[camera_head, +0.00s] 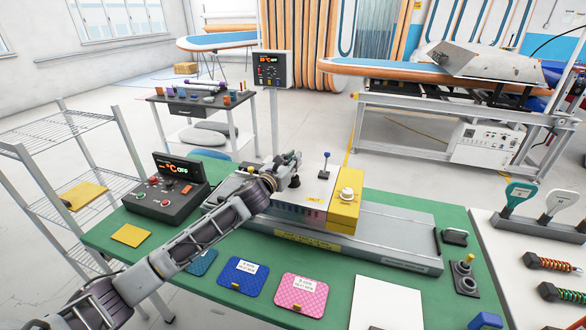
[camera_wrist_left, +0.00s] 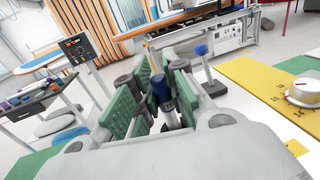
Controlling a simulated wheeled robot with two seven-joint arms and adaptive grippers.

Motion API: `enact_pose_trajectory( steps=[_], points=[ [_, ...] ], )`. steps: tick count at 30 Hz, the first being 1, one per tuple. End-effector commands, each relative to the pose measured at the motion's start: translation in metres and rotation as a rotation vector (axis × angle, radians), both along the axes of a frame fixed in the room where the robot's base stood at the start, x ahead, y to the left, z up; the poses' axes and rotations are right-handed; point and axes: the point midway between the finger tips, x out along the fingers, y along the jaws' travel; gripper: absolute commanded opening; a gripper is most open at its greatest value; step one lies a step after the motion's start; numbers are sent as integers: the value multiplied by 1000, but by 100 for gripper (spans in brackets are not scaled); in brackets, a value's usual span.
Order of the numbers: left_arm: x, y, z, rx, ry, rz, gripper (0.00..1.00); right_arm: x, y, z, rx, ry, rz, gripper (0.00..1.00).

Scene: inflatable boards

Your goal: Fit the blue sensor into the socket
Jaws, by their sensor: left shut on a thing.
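My left gripper (camera_head: 292,172) is over the white top of the machine on the green table. In the left wrist view, its green-padded fingers (camera_wrist_left: 160,100) are shut on a dark blue, rod-like piece (camera_wrist_left: 160,88), apparently the blue sensor, which points up between the pads. The head view hides most of this piece behind the gripper. A thin upright post with a blue top (camera_head: 327,156) stands on the white machine top (camera_head: 316,185), right of the gripper; it also shows in the wrist view (camera_wrist_left: 201,50). I cannot make out the socket for certain. My right gripper is not in view.
A yellow block with a white dial (camera_head: 346,195) stands right of the gripper. A black control box (camera_head: 166,190) is at left. Blue (camera_head: 244,278) and pink (camera_head: 302,294) pads lie in front. A dark fixture (camera_head: 465,275) stands at right. The grey rail (camera_head: 390,240) is clear.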

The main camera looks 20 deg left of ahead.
Motion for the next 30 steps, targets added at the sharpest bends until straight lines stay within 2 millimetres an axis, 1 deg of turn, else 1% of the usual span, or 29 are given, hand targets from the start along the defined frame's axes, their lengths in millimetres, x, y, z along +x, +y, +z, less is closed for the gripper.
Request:
enact_pose_trajectory(
  steps=[1, 3, 9, 25, 26, 30],
  points=[
    [0, 0, -7, -2, 4, 0, 0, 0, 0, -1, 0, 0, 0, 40],
    [0, -1, -14, -3, 3, -1, 0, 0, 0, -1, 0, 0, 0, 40],
    [0, 0, -28, -2, 1, -1, 0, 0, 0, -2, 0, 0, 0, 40],
    [0, 0, -33, 0, 1, -1, 0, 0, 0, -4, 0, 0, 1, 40],
    [0, 0, -33, -1, 1, -1, 17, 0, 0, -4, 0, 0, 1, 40],
    [0, 0, -33, -1, 1, -1, 35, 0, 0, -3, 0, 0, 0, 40]
  ],
)
